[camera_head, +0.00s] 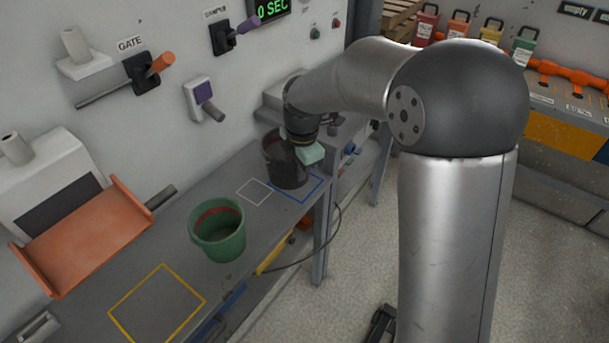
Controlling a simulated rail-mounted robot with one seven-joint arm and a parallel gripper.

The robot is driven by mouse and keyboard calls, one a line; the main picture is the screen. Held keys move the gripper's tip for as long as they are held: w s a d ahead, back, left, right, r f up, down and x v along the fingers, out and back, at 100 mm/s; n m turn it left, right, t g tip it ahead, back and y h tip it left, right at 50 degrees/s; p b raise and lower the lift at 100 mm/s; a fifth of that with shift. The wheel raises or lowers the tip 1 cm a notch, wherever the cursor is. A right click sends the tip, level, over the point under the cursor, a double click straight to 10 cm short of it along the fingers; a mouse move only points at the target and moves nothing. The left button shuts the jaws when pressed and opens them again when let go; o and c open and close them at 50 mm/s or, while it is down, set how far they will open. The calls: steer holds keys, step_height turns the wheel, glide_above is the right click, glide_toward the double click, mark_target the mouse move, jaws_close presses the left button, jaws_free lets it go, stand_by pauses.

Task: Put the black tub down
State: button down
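The black tub (284,168) is upright at the far end of the grey bench, in front of the wall. It overlaps the blue square outline (309,190) in the picture. I cannot tell whether its base touches the bench or hangs just above it. My gripper (303,147) comes down from above at the tub's right rim, with a pale green part showing beside it. My fingertips are hidden, so I cannot see whether they close on the rim.
A green tub (219,229) with a reddish band inside stands nearer on the bench (172,237). A white outline (253,192) and a yellow outline (157,305) are empty. An orange tray (85,236) juts from the wall at left. A cable hangs at the bench's front edge.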

steer(key=w+f, duration=0.2)
steer(key=w+d+f, duration=0.1)
steer(key=w+f, duration=0.4)
steer(key=shift+w+d, duration=0.1)
steer(key=shift+d, duration=0.05)
steer(key=shift+f+p, duration=0.3)
steer(key=shift+f, duration=1.15)
steer(key=shift+f, duration=0.2)
steer(key=c, duration=1.7)
jaws_free()
steer(key=shift+r, duration=0.1)
